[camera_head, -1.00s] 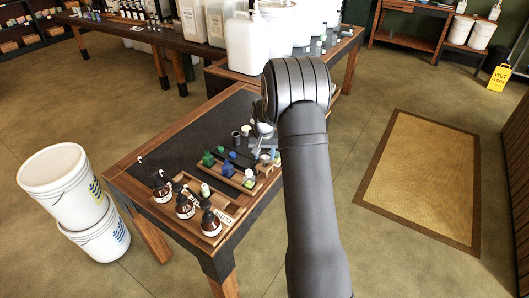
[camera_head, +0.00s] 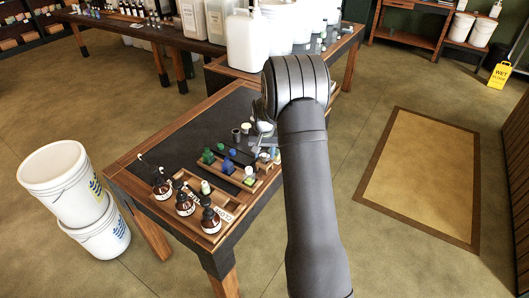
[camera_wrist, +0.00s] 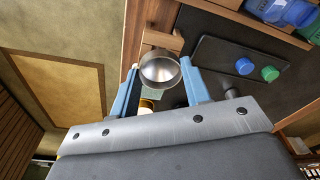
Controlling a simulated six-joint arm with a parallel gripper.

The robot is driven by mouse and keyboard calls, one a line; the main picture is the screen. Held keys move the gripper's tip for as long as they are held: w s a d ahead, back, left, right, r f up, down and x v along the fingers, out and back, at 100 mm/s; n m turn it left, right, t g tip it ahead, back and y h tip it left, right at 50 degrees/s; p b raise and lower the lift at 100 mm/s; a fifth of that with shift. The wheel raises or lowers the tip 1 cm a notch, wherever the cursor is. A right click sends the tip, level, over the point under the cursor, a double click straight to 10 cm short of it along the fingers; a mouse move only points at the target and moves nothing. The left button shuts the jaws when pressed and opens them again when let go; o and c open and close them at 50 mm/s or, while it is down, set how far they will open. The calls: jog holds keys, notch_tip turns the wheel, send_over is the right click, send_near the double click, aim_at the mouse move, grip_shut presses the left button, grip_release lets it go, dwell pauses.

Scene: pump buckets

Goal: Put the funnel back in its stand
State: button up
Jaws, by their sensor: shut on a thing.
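The funnel (camera_wrist: 160,70) is a round, shiny metal bowl in the wrist view. My gripper (camera_wrist: 159,64) has its two blue fingers on either side of the funnel's rim and is shut on it. A light wooden piece (camera_wrist: 163,40), which looks like part of the stand, shows just beyond the funnel near the table edge. The funnel covers part of it, so I cannot tell whether they touch. In the head view my arm hides most of the gripper, and the funnel shows only as a small pale shape beside the arm's end.
A dark tray (camera_wrist: 238,62) holds a blue cap (camera_wrist: 244,66) and a green cap (camera_wrist: 269,73). In the head view, brown pump bottles (camera_head: 185,203) stand in a wooden tray at the table's front. White buckets (camera_head: 62,180) are stacked on the floor at left.

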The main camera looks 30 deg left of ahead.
jog(key=shift+f, duration=0.65)
jog(key=o, duration=0.9)
jog(key=shift+r, duration=0.1)
jog(key=shift+r, duration=3.5)
jog(key=shift+f, duration=0.1)
jog(key=shift+f, duration=3.45)
jog(key=shift+r, duration=0.1)
